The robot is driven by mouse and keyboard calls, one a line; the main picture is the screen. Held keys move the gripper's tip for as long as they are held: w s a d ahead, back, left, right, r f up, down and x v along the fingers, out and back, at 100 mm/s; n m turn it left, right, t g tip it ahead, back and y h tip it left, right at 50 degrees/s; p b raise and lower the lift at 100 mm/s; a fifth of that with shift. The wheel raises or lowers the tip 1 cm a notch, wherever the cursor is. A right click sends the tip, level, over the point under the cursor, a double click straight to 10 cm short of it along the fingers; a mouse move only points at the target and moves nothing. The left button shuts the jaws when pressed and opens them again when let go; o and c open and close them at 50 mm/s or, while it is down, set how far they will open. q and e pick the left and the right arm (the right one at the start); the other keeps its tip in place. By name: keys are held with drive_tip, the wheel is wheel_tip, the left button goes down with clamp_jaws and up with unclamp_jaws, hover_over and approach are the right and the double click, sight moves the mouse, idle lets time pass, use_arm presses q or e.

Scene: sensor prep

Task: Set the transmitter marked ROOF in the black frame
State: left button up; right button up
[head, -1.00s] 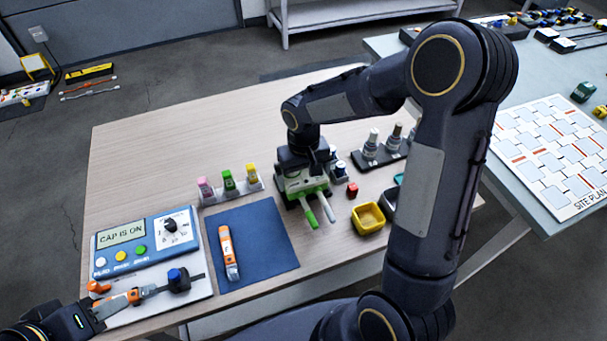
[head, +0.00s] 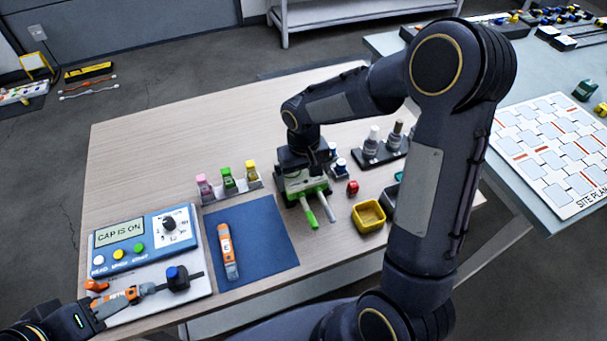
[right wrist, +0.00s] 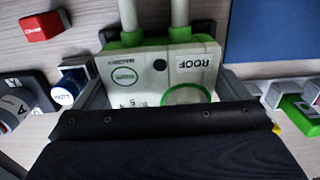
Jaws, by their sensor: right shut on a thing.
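The transmitter marked ROOF (right wrist: 160,72) is a white and green box with two pale rods. In the right wrist view its ROOF label faces the camera. My right gripper (head: 304,176) is shut on the transmitter (head: 303,186), with a grey finger on each side. The rods point toward the front of the table, one with a green end. I cannot clearly pick out the black frame; dark edges show around the transmitter in the head view. My left gripper (head: 112,305) is low at the left, by an orange and grey tool; its jaws are unclear.
A blue mat (head: 262,235) bears an orange pen marked E (head: 227,250). A tester (head: 150,243) reads CAP IS ON. Coloured vials (head: 228,180) stand behind the mat. A red block (head: 352,187), a yellow bin (head: 368,214) and a bottle rack (head: 372,156) are right of the transmitter.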

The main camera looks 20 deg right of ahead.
drive_tip(key=shift+f+b, duration=0.35)
drive_tip(key=shift+f, duration=0.1)
drive_tip(key=shift+s+f, duration=0.1)
drive_tip(key=shift+f, duration=0.05)
drive_tip(key=o, duration=0.8)
drive_tip(key=shift+o, duration=0.2)
drive_tip(key=shift+a, duration=0.1)
drive_tip(key=shift+s+f, duration=0.1)
drive_tip(key=shift+r, duration=0.45)
drive_tip(key=shift+r+p, duration=0.45)
drive_tip(key=shift+p, duration=0.05)
drive_tip(key=shift+w+r+p, duration=0.2)
drive_tip(key=shift+r+p, duration=2)
drive_tip(key=shift+r, duration=0.75)
